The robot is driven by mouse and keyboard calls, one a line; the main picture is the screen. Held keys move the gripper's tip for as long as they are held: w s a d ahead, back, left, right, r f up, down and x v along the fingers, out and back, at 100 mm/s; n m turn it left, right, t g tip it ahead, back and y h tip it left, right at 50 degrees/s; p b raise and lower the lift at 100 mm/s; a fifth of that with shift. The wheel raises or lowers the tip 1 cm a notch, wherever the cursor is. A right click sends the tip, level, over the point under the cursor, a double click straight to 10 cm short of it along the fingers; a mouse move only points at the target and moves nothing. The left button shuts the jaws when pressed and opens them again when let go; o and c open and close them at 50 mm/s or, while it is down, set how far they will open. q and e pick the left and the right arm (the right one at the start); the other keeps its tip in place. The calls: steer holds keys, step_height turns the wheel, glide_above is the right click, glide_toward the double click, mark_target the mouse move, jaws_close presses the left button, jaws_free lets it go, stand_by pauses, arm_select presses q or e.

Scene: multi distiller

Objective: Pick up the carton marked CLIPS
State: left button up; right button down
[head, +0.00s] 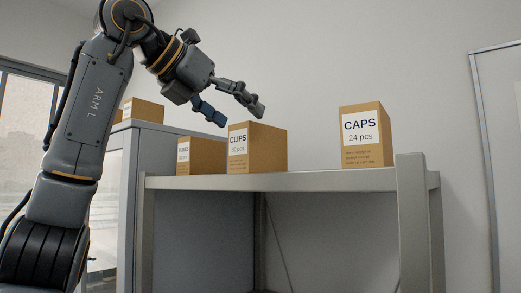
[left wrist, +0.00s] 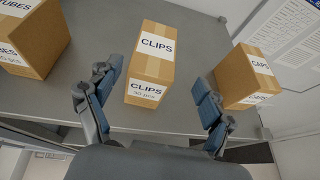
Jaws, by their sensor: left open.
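The carton marked CLIPS (head: 262,149) is a brown box with a white label, standing upright on the grey shelf top. In the left wrist view the CLIPS carton (left wrist: 151,67) lies ahead, with its top and front labels readable. My left gripper (head: 242,113) is open and empty, above and near the carton in the head view. In the left wrist view the fingers of the left gripper (left wrist: 153,98) are spread, one on each side of the carton's near end in the picture. I cannot see contact. My right gripper is not in view.
The CAPS carton (head: 366,137) stands to the right on the grey shelf (head: 310,178). A TUBES carton (left wrist: 33,40) is to the left of CLIPS. Another carton (head: 143,110) sits on a grey cabinet (head: 125,142) behind. Bare shelf lies between CLIPS and CAPS.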

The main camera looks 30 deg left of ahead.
mark_target(246, 122)
arm_select(q)
steer(key=x, duration=0.3)
steer(key=shift+w+a, duration=0.15)
steer(key=shift+a, duration=0.1)
steer(key=shift+w+p, duration=0.3)
steer(key=shift+p, duration=0.15)
steer(key=p+x, duration=0.1)
steer(key=x, duration=0.2)
steer(key=shift+w+a+r, duration=0.1)
steer(key=shift+w, duration=0.05)
steer(key=shift+w+f, duration=0.25)
steer(key=shift+w, duration=0.25)
steer(key=shift+s, duration=0.2)
steer(key=shift+c, duration=0.4)
steer(key=shift+s+r, duration=0.1)
steer(key=c, duration=1.2)
steer(key=shift+c, duration=0.2)
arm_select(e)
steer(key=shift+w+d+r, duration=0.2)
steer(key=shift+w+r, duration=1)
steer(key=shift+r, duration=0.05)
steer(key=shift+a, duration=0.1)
